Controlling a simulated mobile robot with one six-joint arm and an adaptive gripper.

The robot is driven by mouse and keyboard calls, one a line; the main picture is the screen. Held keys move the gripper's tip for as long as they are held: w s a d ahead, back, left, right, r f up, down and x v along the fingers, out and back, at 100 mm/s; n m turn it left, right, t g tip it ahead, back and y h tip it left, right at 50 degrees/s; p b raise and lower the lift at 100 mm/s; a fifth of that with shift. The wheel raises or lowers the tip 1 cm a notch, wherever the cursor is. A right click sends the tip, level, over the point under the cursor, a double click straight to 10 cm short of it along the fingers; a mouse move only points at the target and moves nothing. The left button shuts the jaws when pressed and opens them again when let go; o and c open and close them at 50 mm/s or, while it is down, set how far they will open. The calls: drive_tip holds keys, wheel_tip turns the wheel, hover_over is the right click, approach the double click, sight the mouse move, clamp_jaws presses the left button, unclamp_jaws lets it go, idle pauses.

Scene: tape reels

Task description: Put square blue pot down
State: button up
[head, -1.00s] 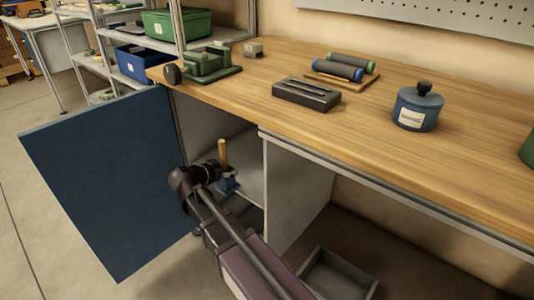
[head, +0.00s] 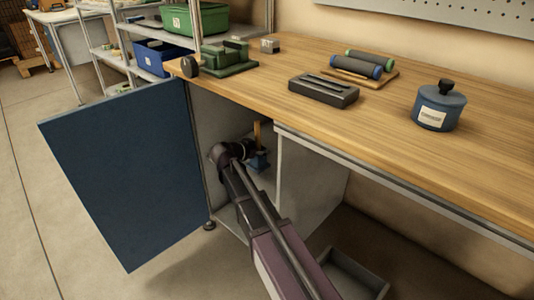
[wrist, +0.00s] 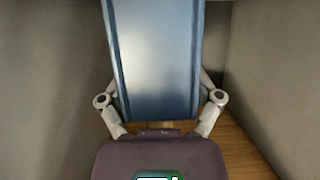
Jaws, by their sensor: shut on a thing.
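The square blue pot (wrist: 153,60) fills the upper middle of the wrist view, with a flat, shiny side towards the camera. In the head view the small blue pot (head: 260,161) shows at the end of my arm, with an upright wooden stick (head: 257,133) by it. My gripper (head: 249,154) is inside the open cupboard (head: 205,115) under the workbench. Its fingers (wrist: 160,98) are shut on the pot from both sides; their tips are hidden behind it. I cannot tell whether the pot touches a surface below.
The blue cupboard door (head: 125,175) stands open on the left. Grey walls (wrist: 45,80) flank the pot closely, and a wooden surface (wrist: 240,150) shows at lower right. The workbench top (head: 380,120) holds a round blue lidded pot (head: 438,106) and a dark block (head: 323,91).

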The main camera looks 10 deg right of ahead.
drive_tip(key=w+d, duration=0.2)
drive_tip(key=w, duration=0.1)
drive_tip(key=shift+w+d+f, duration=0.1)
drive_tip(key=shift+d+f, duration=0.05)
drive_tip(key=shift+d, duration=0.25)
drive_tip(key=shift+f, duration=0.1)
drive_tip(key=shift+f+b, duration=1.7)
drive_tip(key=shift+b, duration=0.25)
drive_tip(key=shift+f, duration=0.15)
drive_tip(key=o, duration=1.1)
drive_tip(key=shift+o, duration=0.2)
drive_tip(key=shift+r, duration=0.2)
